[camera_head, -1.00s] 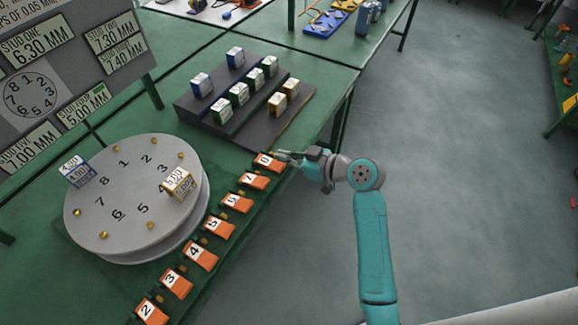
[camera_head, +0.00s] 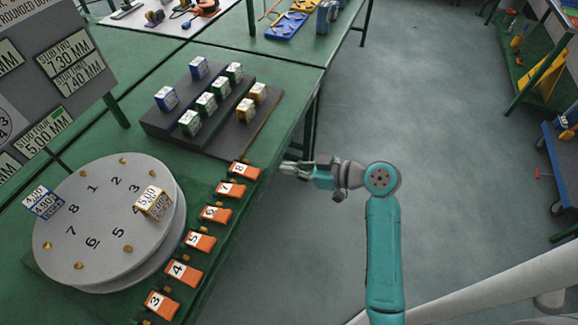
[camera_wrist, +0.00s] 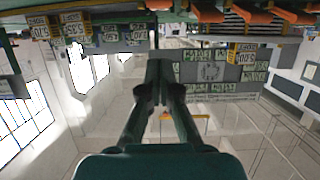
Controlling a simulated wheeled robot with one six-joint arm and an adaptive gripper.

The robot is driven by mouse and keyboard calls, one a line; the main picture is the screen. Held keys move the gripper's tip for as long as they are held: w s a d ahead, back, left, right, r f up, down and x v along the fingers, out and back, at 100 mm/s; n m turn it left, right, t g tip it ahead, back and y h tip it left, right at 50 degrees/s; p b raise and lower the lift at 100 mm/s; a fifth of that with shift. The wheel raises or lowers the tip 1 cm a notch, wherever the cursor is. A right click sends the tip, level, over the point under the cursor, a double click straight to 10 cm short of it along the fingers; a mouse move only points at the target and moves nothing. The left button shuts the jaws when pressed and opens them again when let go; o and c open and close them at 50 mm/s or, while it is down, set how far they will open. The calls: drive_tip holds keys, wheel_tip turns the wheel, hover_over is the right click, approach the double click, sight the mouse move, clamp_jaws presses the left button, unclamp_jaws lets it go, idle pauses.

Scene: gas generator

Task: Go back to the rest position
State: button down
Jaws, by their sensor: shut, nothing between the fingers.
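My gripper (camera_head: 290,167) is at the end of the teal arm in the head view. It is off the right edge of the green table, just right of the orange block numbered 8 (camera_head: 245,171), and apart from it. In the wrist view my gripper (camera_wrist: 160,70) points away from the camera with its fingers together and nothing held between them.
A grey numbered disc (camera_head: 105,225) on the green table carries a blue-and-white block (camera_head: 43,203) and a yellow-and-white block (camera_head: 153,202). Several orange numbered blocks line the table edge. A dark stepped rack (camera_head: 160,125) holds small blocks. Floor (camera_head: 450,130) at right is open.

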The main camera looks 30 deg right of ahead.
drive_tip(key=s+a+f+m+h, duration=0.35)
drive_tip(key=s+f, duration=0.25)
drive_tip(key=s, duration=0.2)
drive_tip(key=s+a+f+m+h, duration=0.2)
drive_tip(key=s+f+m+h, duration=0.25)
drive_tip(key=s+f, duration=0.3)
drive_tip(key=s+r+t, duration=0.1)
drive_tip(key=s+r, duration=0.2)
drive_tip(key=s, duration=0.3)
drive_tip(key=s+r+t, duration=0.1)
drive_tip(key=s+r, duration=0.3)
drive_tip(key=s, duration=0.3)
drive_tip(key=s+a+r+t, duration=0.1)
drive_tip(key=s+r, duration=0.2)
drive_tip(key=s, duration=0.3)
drive_tip(key=shift+s+r+n, duration=0.3)
drive_tip(key=shift+s+n, duration=0.1)
